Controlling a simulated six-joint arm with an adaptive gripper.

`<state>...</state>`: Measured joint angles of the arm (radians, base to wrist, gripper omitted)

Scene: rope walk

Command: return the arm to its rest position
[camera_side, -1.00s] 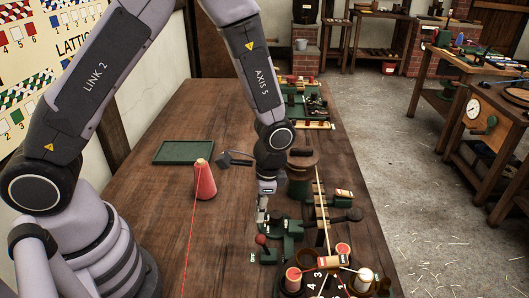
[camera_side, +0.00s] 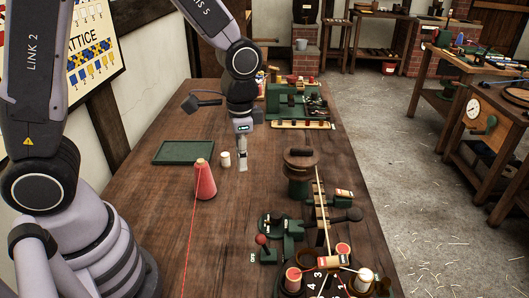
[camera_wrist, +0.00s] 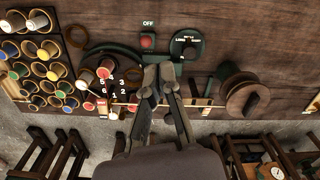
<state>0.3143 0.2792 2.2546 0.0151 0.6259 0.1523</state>
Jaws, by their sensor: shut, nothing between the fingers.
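My gripper (camera_side: 243,162) is shut and empty. It points down above the wooden table (camera_side: 170,200), behind and to the right of the red cone of thread (camera_side: 204,180). It hangs apart from the green machine with a red-knobbed lever (camera_side: 262,240), which stands nearer the camera. In the wrist view my gripper's fingertips (camera_wrist: 158,75) show together, over the machine area. The wooden reel (camera_wrist: 245,97) lies to their right and the red OFF switch (camera_wrist: 148,41) above them.
A green tray (camera_side: 183,152) lies at the left, with a small white spool (camera_side: 225,159) near it. A wooden-topped green post (camera_side: 299,172) and a numbered disc with bobbins (camera_side: 318,280) stand at the right. A bobbin rack (camera_wrist: 40,65) shows in the wrist view. The table's left front is mostly clear.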

